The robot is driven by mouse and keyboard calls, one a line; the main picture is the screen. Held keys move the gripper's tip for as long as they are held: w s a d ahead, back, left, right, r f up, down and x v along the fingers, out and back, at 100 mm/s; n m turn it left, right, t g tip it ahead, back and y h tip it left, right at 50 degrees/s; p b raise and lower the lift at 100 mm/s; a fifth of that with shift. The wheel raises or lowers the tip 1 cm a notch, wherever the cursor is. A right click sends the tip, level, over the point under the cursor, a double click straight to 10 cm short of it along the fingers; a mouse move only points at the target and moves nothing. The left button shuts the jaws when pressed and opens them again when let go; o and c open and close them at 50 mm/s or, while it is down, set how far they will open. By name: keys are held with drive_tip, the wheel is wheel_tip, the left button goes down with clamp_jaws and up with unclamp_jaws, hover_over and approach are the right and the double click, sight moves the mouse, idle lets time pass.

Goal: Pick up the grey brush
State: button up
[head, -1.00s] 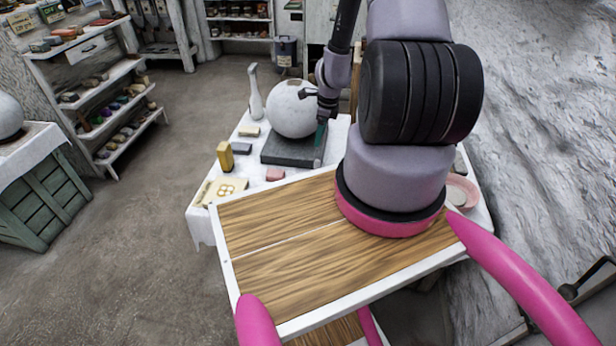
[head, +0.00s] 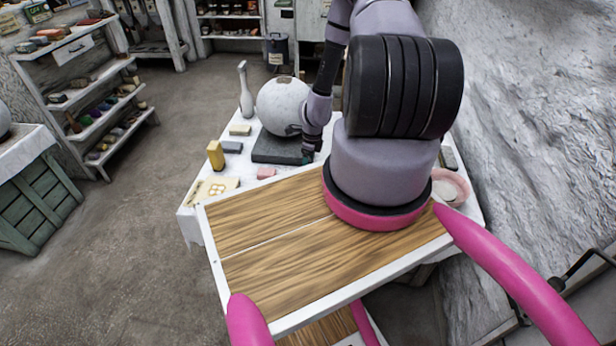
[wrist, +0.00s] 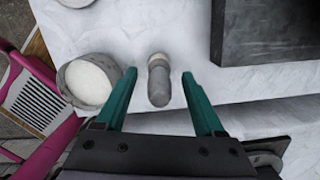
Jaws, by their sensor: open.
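The grey brush (wrist: 159,82) shows in the wrist view as a short, rounded grey piece with a lighter end, lying on the white-covered table. My gripper (wrist: 158,75) is open, with its teal fingers on either side of the brush and clear gaps to both. I cannot tell how far above the cloth the fingertips are. In the head view, my gripper (head: 308,157) is a small teal patch by the right edge of the dark slab, and I cannot make out the brush there; my arm covers part of the table.
The dark slab (wrist: 275,40) bears a pale sphere (head: 284,106). A bowl of white material (wrist: 92,80) stands left of the brush in the wrist view.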

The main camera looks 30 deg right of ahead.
drive_tip(key=shift+f, duration=0.35)
clamp_jaws()
drive_tip(key=shift+r, duration=0.1)
wheel_tip(320, 180, up, 10)
drive_tip(key=shift+f, duration=0.1)
idle(0.3)
